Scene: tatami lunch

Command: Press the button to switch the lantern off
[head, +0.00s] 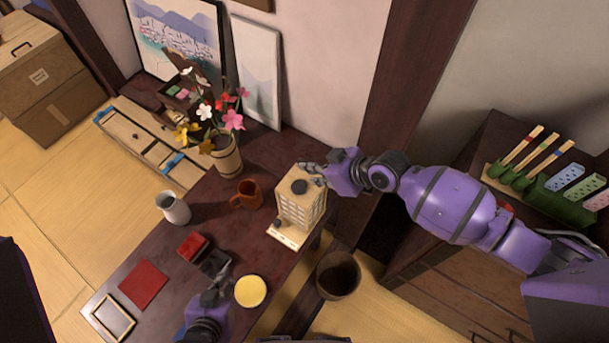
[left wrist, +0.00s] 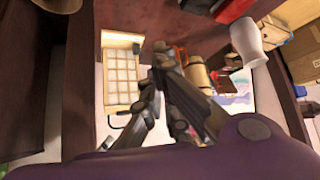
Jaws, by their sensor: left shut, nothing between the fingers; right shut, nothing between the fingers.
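The lantern (head: 299,210) is a pale box with a grid of panes, standing upright on the dark table. A dark round cap (head: 299,186) is on its top, and a small dark knob (head: 277,224) is on its pale base (head: 287,236). My right gripper (head: 313,172) is shut and empty at the lantern's top back edge; I cannot tell if it touches. My left gripper (head: 218,287) is shut and empty over the table's near part, apart from the lantern. The left wrist view shows the lantern (left wrist: 121,80) beyond the left fingers (left wrist: 160,72).
An orange mug (head: 245,195), a white jug (head: 174,208) and a flower vase (head: 227,158) stand left of the lantern. A red box (head: 194,247), a dark block (head: 215,262) and a yellow disc (head: 250,291) are near my left gripper. A bin (head: 338,275) stands beside the table.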

